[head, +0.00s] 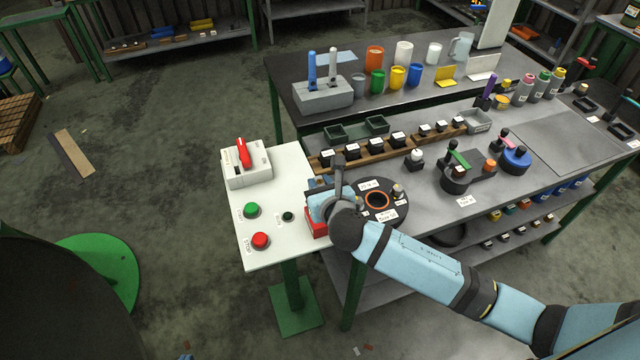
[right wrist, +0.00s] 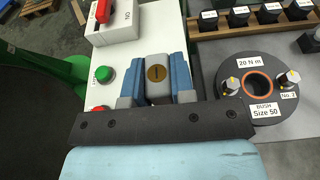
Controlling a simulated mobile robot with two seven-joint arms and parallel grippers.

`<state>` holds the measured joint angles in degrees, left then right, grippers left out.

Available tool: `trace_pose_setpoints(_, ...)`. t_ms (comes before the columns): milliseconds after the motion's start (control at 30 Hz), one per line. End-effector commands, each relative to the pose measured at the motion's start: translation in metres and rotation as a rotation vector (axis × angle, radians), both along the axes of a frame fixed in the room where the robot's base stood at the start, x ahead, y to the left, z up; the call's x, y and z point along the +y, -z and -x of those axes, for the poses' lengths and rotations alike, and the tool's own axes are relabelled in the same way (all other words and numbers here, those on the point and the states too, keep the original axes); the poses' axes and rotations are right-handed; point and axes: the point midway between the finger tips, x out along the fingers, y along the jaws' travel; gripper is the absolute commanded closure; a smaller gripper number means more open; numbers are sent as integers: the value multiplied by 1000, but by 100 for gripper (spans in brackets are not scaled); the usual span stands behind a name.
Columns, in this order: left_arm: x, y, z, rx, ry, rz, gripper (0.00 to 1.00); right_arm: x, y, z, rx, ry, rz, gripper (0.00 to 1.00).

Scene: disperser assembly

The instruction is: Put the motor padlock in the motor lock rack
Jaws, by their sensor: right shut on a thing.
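My right gripper (head: 320,207) is over the right part of the white control table in the head view. In the right wrist view its two blue fingers (right wrist: 158,85) are shut on the motor padlock (right wrist: 157,73), a grey block with a round brass keyhole face toward the camera. A red block with a pale label (head: 316,222) shows just below the fingers in the head view. I cannot tell whether it is part of the padlock or the motor lock rack. The gripper hides most of this spot. My left gripper is not in view.
The white table carries a switch box with a red handle (head: 243,153), a green button (head: 252,209) and a red button (head: 260,240). A dark round bush plate (head: 378,219) lies close on the right. The grey workbench (head: 560,140) holds several cups, bottles and parts.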

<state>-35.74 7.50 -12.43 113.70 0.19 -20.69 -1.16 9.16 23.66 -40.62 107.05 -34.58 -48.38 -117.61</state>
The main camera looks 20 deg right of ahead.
Motion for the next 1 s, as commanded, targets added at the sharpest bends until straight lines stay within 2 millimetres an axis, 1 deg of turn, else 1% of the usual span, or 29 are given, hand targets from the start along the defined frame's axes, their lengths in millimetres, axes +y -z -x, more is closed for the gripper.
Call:
trace_pose_setpoints(100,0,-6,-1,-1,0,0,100,0,-2,0,0,0,0,100)
trace_pose_setpoints(233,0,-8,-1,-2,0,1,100,0,-1,0,0,0,0,100)
trace_pose_setpoints(633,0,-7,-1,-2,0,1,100,0,0,0,-1,0,0,100)
trace_pose_setpoints(1000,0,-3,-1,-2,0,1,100,0,9,0,-1,0,0,100)
